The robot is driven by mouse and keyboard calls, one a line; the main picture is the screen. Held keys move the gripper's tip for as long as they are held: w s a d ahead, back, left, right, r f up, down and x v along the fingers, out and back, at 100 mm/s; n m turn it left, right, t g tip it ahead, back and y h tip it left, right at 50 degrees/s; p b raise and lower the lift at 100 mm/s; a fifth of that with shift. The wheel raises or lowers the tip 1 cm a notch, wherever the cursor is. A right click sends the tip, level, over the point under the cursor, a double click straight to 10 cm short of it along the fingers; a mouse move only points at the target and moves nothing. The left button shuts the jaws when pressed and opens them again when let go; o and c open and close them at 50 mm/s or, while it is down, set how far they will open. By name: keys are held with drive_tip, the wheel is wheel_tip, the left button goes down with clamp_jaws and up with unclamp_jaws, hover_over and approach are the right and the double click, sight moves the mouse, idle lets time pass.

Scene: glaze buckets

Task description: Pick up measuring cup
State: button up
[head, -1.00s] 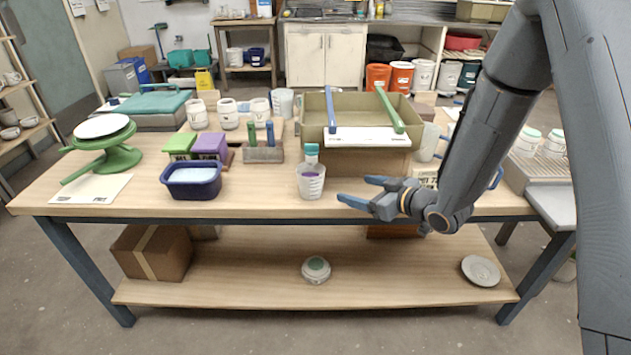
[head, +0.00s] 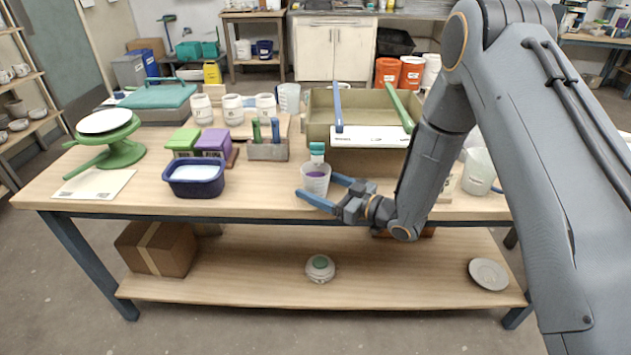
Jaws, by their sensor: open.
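A small translucent measuring cup (head: 316,181) with something purple inside stands upright near the front edge of the table. A teal-capped bottle (head: 317,151) stands just behind it and is partly hidden by it. My gripper (head: 317,185) is open and points left, low over the table edge. Its near blue finger crosses in front of the cup's lower part, and its far finger reaches the cup's right side. The cup appears to be at the mouth of the jaws; I cannot tell whether either finger touches it.
A dark blue tub (head: 194,189) stands to the left on the table (head: 255,203). A large olive basin (head: 368,108) with a white card is behind the gripper. A wooden holder (head: 267,151) with tools stands behind left. A clear jug (head: 477,172) is right of my arm.

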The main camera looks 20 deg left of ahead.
drive_tip(key=shift+w+a, duration=0.15)
drive_tip(key=shift+a, duration=0.25)
drive_tip(key=c, duration=1.3)
drive_tip(key=shift+r, duration=0.2)
